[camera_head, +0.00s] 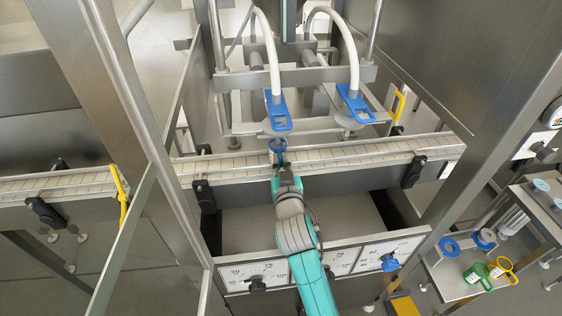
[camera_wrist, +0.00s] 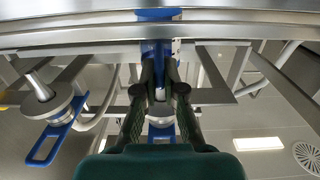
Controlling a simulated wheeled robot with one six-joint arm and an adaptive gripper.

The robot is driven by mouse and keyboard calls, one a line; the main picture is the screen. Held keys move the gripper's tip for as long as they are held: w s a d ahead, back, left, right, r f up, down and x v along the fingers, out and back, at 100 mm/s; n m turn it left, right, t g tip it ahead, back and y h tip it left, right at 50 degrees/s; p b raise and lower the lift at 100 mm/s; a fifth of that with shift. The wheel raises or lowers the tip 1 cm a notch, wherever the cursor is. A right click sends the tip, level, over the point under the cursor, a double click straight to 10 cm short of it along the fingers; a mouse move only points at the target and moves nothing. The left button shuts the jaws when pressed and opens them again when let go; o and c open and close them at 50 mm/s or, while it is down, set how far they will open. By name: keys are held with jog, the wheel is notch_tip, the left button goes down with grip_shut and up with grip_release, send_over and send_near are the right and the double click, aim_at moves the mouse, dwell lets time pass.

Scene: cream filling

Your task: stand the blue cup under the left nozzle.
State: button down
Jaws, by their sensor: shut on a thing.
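The blue cup (camera_head: 277,144) is at the conveyor in the head view, in front of and below the left nozzle with its blue handle (camera_head: 278,112). My gripper (camera_head: 279,160) is shut on the cup from the near side. In the wrist view my gripper (camera_wrist: 159,88) has its fingers closed on a blue upright part of the cup (camera_wrist: 155,46). The cup's lower end and its contact with the belt are hard to make out. The right nozzle (camera_head: 354,106) hangs to the right, and it also shows at the left of the wrist view (camera_wrist: 45,108).
The conveyor (camera_head: 345,156) with metal guide rails runs left to right under the nozzles. White hoses (camera_head: 268,50) rise above. Steel posts flank the station.

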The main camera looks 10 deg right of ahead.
jog(key=shift+f, duration=0.1)
jog(key=c, duration=1.2)
grip_release()
jog(key=s, duration=1.2)
jog(key=shift+r, duration=0.2)
jog(key=shift+a, duration=0.1)
